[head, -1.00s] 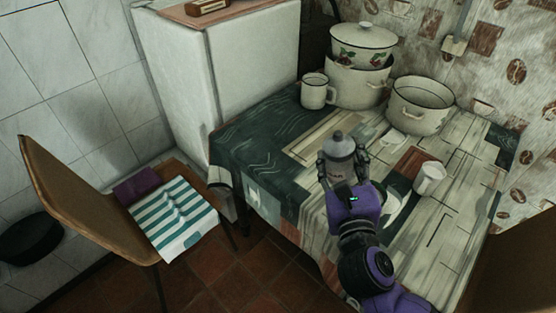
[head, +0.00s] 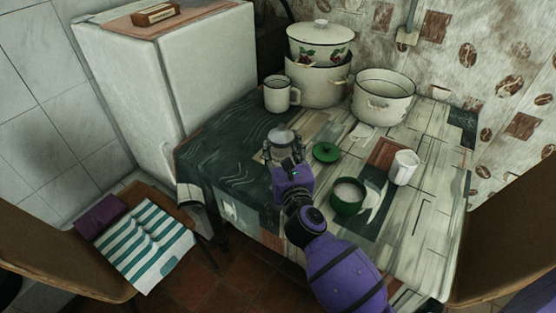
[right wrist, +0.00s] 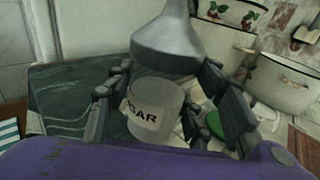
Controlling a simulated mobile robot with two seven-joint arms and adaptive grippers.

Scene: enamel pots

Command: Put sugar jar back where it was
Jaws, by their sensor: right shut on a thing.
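The sugar jar (head: 284,139) is pale with a grey lid and stands upright between the fingers of my right gripper (head: 285,153), over the dark left part of the table. In the right wrist view the jar (right wrist: 157,110) shows part of its label, reading "GAR". The right gripper (right wrist: 172,115) has a finger on each side of it and is shut on it. I cannot tell whether the jar's base touches the table. My left gripper is not in view.
A green bowl (head: 348,203) with white contents and a green lid (head: 326,152) are right of the jar. A white cup (head: 404,167), an enamel mug (head: 279,95), stacked pots (head: 318,82) and an open pot (head: 383,97) stand on the table (head: 425,200). The fridge (head: 205,75) is behind left.

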